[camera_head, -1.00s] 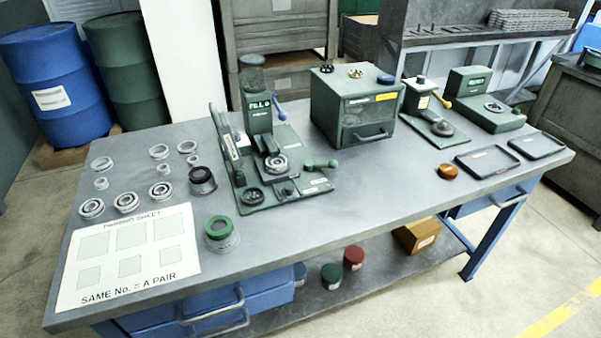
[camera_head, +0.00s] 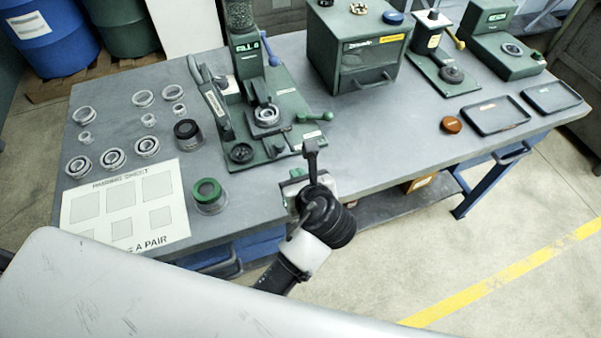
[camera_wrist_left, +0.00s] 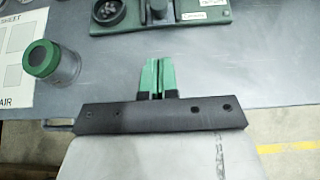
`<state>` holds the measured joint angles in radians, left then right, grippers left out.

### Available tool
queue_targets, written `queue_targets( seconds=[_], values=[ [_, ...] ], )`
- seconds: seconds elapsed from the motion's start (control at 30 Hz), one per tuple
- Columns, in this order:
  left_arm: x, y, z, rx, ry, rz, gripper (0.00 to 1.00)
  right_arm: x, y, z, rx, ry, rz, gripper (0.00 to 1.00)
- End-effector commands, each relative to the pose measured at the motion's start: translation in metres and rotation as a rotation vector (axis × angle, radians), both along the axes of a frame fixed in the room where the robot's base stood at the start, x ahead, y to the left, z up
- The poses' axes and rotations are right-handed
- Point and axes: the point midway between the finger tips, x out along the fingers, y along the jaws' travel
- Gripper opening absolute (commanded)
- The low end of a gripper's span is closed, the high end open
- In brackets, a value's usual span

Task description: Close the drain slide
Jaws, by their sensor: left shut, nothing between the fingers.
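The green ring grinder (camera_head: 268,98) stands on its base plate on the bench, with a ring seated at its middle. A small grey block (camera_head: 276,147) sits at the plate's front edge, beside a round dark cup (camera_head: 241,153); I cannot tell for sure that this block is the drain slide. The block also shows at the top of the left wrist view (camera_wrist_left: 159,10). My left gripper (camera_head: 297,174) is over the bench's front edge, just in front of the plate and apart from it. Its green-tipped fingers (camera_wrist_left: 157,66) are shut and empty. My right gripper is out of view.
A green-lidded jar (camera_head: 209,195) stands left of my gripper, near a white pairing sheet (camera_head: 80,207) and several rings. A green cabinet (camera_head: 350,50) stands behind.

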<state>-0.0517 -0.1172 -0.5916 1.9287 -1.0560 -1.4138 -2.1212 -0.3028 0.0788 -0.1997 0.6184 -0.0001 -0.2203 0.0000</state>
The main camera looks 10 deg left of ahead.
Motion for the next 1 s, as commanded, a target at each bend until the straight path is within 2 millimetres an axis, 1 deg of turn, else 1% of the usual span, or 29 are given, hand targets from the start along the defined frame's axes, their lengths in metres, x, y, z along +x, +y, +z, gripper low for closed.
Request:
queue_targets(
  seconds=[0.1,0.27,0.4,0.5,0.63,1.0],
  values=[
    [0.02,0.013,-0.013,0.002,0.0,0.0,0.0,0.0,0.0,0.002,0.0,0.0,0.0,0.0],
    [0.044,0.03,-0.03,0.001,0.001,0.0,0.0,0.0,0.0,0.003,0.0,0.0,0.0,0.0],
    [0.062,0.042,-0.029,-0.001,0.0,0.0,0.0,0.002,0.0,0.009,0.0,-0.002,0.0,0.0],
    [0.07,0.047,-0.029,-0.002,0.0,-0.001,0.0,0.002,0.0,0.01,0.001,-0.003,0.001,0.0],
    [0.075,0.051,-0.031,-0.002,0.001,0.0,0.0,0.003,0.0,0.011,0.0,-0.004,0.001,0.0],
    [0.078,0.053,-0.03,-0.002,0.001,-0.001,0.0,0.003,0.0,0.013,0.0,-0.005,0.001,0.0]
  ],
)
